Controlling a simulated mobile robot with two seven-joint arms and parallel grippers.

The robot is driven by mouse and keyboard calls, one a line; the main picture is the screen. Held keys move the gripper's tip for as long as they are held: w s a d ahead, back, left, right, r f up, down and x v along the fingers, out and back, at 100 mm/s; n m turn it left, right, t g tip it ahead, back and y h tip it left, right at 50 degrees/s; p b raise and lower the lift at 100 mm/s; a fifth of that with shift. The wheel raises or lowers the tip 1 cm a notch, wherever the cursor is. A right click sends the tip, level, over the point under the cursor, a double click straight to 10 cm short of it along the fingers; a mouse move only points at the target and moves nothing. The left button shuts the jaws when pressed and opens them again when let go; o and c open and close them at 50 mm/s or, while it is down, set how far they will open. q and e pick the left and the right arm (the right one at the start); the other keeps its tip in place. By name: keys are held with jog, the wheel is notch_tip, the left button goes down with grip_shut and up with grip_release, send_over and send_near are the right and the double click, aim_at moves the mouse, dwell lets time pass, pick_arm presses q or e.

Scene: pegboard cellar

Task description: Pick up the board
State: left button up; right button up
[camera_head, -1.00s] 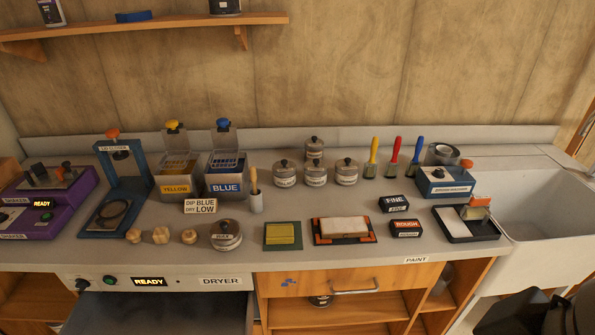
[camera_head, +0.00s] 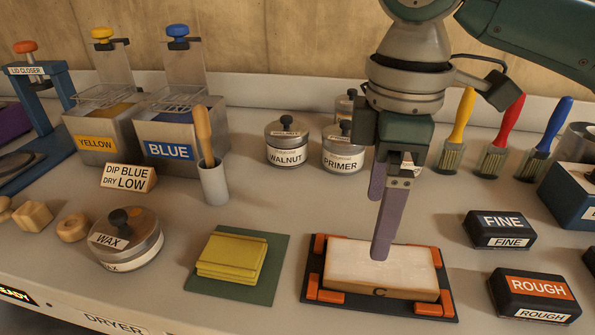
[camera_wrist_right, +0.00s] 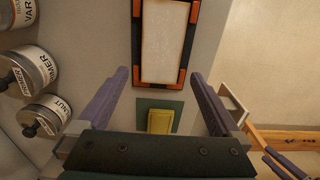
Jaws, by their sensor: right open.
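The board (camera_head: 365,264) is a pale, flat wooden block with a brown front edge. It lies flat in a black holder with orange corner pieces (camera_head: 318,262) on the counter. My right gripper (camera_head: 379,222) is open and empty, pointing down over the board, its purple fingers one behind the other in the head view. The near finger covers part of the board there. In the right wrist view the board (camera_wrist_right: 165,40) lies ahead of the two spread fingers (camera_wrist_right: 161,80), apart from them.
A yellow pad (camera_head: 232,256) on a green mat is left of the holder. FINE (camera_head: 499,230) and ROUGH (camera_head: 533,296) blocks stand to its right. Behind are WALNUT (camera_head: 288,146) and PRIMER (camera_head: 343,152) tins and several brushes. A WAX tin (camera_head: 126,240) is at left.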

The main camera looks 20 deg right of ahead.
aim_at(372, 262)
jog(key=f, duration=0.2)
jog(key=shift+s+a+f, duration=0.25)
jog(key=shift+f, duration=0.1)
jog(key=f, duration=0.3)
jog(key=d+f+b, duration=0.1)
jog(key=f, duration=0.1)
jog(key=shift+f, duration=0.35)
jog(key=shift+c, duration=0.2)
jog(key=c, duration=1.1)
jog(key=shift+c, duration=0.2)
jog(key=shift+r, duration=0.2)
